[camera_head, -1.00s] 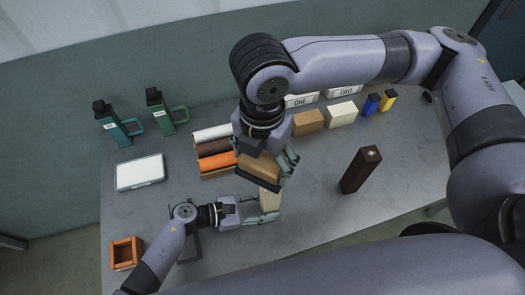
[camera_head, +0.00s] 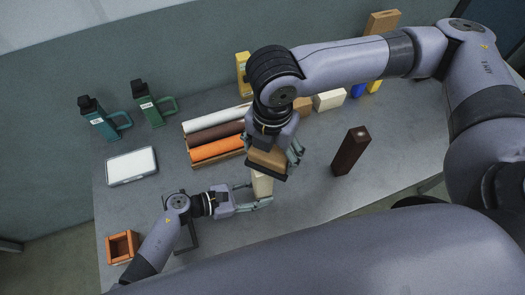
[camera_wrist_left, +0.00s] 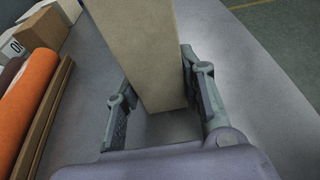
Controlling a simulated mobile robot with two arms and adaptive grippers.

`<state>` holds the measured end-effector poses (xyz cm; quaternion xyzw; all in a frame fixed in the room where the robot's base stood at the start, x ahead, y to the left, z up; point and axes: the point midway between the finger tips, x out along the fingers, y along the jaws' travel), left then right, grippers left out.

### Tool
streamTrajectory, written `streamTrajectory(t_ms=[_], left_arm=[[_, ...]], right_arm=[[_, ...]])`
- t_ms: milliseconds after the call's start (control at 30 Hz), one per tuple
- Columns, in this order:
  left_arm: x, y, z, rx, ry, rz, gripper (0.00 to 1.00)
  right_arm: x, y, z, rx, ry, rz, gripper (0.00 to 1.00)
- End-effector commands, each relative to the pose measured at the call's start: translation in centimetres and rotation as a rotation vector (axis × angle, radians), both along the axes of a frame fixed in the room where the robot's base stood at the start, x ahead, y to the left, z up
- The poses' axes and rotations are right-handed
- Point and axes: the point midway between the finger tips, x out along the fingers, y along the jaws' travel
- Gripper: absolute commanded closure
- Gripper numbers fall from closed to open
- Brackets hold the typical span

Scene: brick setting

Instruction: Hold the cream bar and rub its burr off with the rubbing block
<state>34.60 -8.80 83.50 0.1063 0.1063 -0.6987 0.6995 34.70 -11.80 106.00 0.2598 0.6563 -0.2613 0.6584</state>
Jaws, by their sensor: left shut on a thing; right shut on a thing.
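The cream bar (camera_head: 262,186) stands upright over the near middle of the table. My left gripper (camera_head: 256,200) is shut around its lower part. In the left wrist view the bar (camera_wrist_left: 150,60) rises between the two fingers (camera_wrist_left: 165,105). My right gripper (camera_head: 280,162) is above it, shut on the tan rubbing block (camera_head: 266,158), which has a dark underside. The block overlaps the bar's top end in the head view; I cannot tell whether they touch. The burr is not visible.
Behind my grippers lies a rack of white, brown and orange rolls (camera_head: 215,149). A dark brown upright block (camera_head: 350,152) stands to the right. The front right table is clear.

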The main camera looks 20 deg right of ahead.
Motion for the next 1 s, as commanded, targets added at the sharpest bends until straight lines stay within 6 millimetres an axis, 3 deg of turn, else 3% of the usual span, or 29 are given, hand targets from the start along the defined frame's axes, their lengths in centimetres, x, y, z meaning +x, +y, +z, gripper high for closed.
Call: streamTrajectory(t_ms=[200, 433, 533, 1000], left_arm=[[-0.1, -0.1, 0.0, -0.001, 0.0, -0.002, 0.79], [-0.1, -0.1, 0.0, 0.0, -0.001, -0.001, 0.79], [0.0, -0.1, 0.0, 0.0, -0.001, -0.001, 0.79], [0.0, -0.1, 0.0, 0.0, -0.001, -0.001, 0.79]], right_arm=[[-0.1, 2.4, 0.0, 0.005, 0.002, 0.007, 0.66], [-0.1, 3.9, 0.2, 0.004, 0.002, 0.002, 0.66], [0.0, 3.9, 2.5, 0.006, -0.004, 0.004, 0.66], [-0.1, 3.8, 6.6, 0.005, -0.001, 0.004, 0.66]])
